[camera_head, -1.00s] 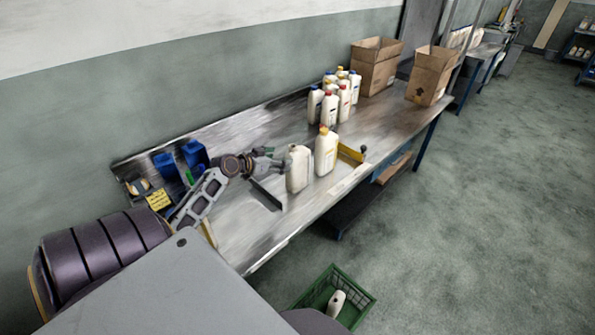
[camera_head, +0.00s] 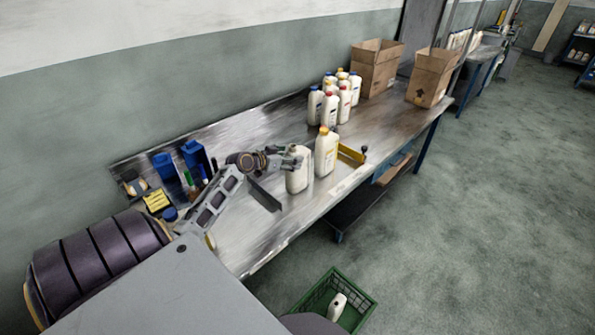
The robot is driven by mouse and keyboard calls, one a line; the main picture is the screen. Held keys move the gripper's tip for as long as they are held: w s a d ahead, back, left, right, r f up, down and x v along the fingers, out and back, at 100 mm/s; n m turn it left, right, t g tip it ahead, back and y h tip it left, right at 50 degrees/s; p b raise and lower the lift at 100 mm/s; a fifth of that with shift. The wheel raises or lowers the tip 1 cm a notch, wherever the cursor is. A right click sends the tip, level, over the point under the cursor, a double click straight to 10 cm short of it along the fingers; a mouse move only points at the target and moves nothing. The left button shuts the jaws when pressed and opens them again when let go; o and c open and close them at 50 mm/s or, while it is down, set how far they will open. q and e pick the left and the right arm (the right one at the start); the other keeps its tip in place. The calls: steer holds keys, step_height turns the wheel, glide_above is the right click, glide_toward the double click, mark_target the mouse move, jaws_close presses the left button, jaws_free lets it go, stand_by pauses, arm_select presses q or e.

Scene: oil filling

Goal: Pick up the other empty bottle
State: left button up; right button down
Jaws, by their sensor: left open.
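A white bottle with no cap showing (camera_head: 297,178) stands upright on the metal workbench (camera_head: 237,232). My left gripper (camera_head: 291,157) is at the upper part of this bottle, on its left and far side. Its fingers are open, and I cannot tell whether they touch the bottle. A white bottle with a yellow cap (camera_head: 326,153) stands just to the right of it. Another white bottle (camera_head: 337,306) lies in the green crate (camera_head: 365,296) on the floor. My right gripper is not in view.
Several capped bottles (camera_head: 330,107) stand in a group farther back on the bench. Two cardboard boxes (camera_head: 377,72) are behind them. A yellow bracket (camera_head: 350,155) is right of the yellow-capped bottle. Blue bins (camera_head: 195,156) and a yellow note (camera_head: 157,201) are at the left.

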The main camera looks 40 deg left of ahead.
arm_select(q)
steer(key=shift+w, duration=0.15)
steer(key=shift+a+b+x, duration=0.2)
steer(key=shift+b+x, duration=0.9)
steer(key=shift+x, duration=1.35)
steer(key=shift+c, duration=0.5)
steer(key=c, duration=1.1)
steer(key=shift+c, duration=0.2)
steer(key=shift+r+b, duration=0.35)
steer(key=shift+r, duration=4.6)
